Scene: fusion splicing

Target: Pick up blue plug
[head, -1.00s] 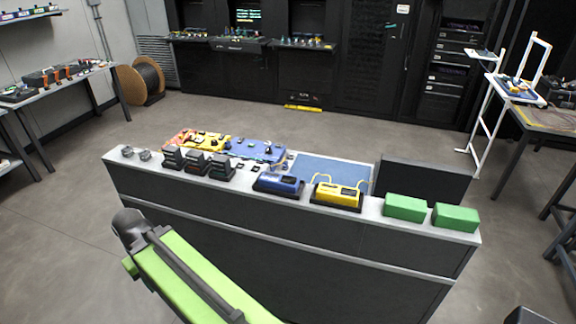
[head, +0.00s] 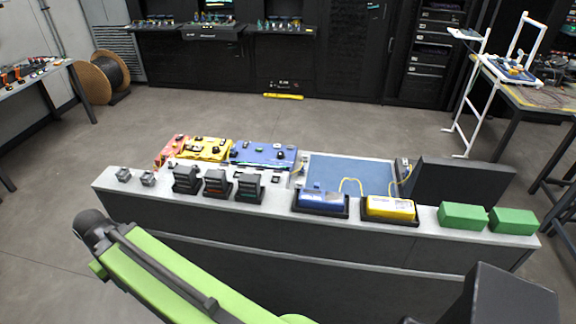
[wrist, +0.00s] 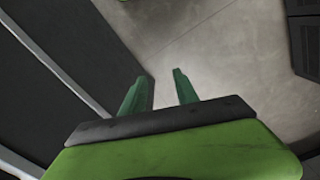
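I cannot pick out a blue plug with certainty; the parts on the bench are too small to tell apart. A blue box (head: 320,199) with a yellow cable sits in a dark holder on the bench, beside a yellow box (head: 390,207). A blue panel (head: 264,153) with small dark parts lies at the back left of the bench, next to yellow (head: 206,149) and red (head: 172,150) panels. In the wrist view my gripper (wrist: 160,77) has two green fingers apart, with only grey floor between them. It touches nothing visible.
The narrow bench (head: 160,200) also carries several dark stands (head: 217,184), two green blocks (head: 463,215) and a blue mat (head: 350,174). A black panel (head: 462,184) rises behind its right part. Open floor lies behind it. A white frame stand (head: 480,90) is at right.

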